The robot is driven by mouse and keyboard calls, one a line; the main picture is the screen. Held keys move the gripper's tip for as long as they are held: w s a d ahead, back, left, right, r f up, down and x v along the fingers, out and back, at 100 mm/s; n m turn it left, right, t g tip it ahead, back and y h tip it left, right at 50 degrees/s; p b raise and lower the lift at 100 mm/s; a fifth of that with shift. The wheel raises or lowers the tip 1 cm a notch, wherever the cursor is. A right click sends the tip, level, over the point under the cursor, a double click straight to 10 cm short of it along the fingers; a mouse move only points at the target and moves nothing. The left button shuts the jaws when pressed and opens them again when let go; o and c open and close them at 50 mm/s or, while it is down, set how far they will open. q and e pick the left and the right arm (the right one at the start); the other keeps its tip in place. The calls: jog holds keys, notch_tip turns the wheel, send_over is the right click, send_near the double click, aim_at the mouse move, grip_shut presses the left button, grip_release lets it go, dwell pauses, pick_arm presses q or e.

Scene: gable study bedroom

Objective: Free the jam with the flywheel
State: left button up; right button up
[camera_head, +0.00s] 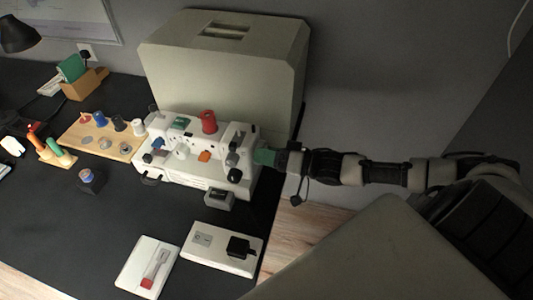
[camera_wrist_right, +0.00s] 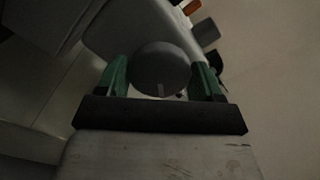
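A white sewing machine (camera_head: 181,176) stands on the dark desk in front of its large beige cover. My right gripper (camera_head: 262,157) has green fingers and reaches in from the right to the machine's right end. In the right wrist view, the round dark grey flywheel (camera_wrist_right: 160,68) with a pale mark lies between the two fingers of my right gripper (camera_wrist_right: 160,78). The fingers stand close on both sides of it; whether they press on it I cannot tell. In the head view the gripper hides the flywheel. My left gripper is not in view.
The beige cover (camera_head: 222,68) stands close behind the machine. A wooden spool board (camera_head: 90,146) is left of it. A white tray with a black part (camera_head: 197,261) and another with a red-tipped tool (camera_head: 135,260) lie in front.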

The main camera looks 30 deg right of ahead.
jog(key=c, duration=0.3)
jog(key=n+p, duration=0.1)
jog(key=n, duration=0.8)
jog(key=n+p, duration=0.2)
jog(key=n, duration=0.7)
jog(key=shift+w+d, duration=0.15)
jog(key=shift+n, duration=0.3)
dwell(0.4)
jog(key=o, duration=0.9)
